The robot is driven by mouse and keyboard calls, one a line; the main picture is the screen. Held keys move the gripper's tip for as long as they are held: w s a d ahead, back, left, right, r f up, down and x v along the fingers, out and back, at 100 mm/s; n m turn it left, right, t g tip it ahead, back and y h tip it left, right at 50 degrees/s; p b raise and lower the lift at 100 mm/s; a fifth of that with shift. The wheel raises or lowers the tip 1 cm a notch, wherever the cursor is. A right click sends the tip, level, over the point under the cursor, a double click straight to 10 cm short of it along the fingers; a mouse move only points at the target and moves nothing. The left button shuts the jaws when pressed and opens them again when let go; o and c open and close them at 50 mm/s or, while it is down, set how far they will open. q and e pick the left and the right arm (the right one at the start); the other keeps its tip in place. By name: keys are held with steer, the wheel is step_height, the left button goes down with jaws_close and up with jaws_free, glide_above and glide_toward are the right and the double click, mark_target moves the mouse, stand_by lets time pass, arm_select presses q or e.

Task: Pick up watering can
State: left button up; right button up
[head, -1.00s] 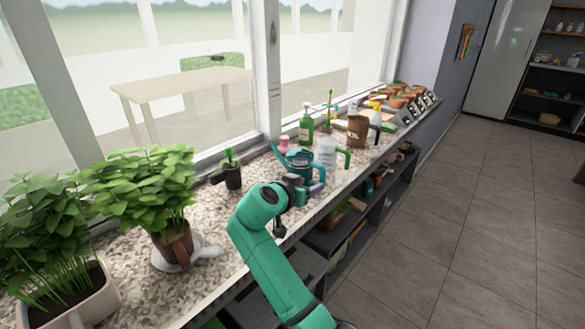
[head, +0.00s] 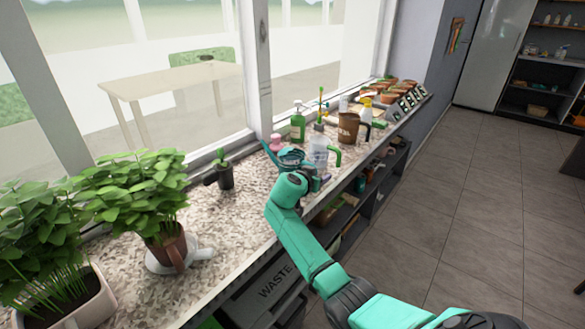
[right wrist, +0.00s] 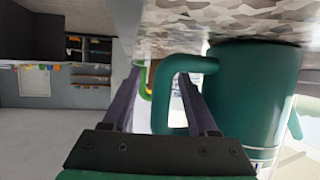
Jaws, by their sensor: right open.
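The teal watering can (head: 290,155) stands on the speckled counter, partly hidden by my right arm in the head view. In the right wrist view its dark green body (right wrist: 250,95) fills the right side, and its looped handle (right wrist: 166,92) reaches left from the body. My right gripper (right wrist: 158,78) is open, with one finger on each side of the handle. I cannot tell whether either finger touches it. In the head view my right gripper (head: 316,182) is at the aisle side of the can, mostly hidden by its own arm. My left gripper is not in view.
A clear jug with a green handle (head: 319,150) stands close beside the can. A green bottle (head: 298,124) and a brown pot (head: 348,128) are farther back. A small potted plant (head: 224,172) stands nearer. The tiled floor on the right is clear.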

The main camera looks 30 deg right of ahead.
steer(key=shift+a+r, duration=0.1)
jaws_close()
steer(key=shift+r, duration=0.1)
stand_by(1.1)
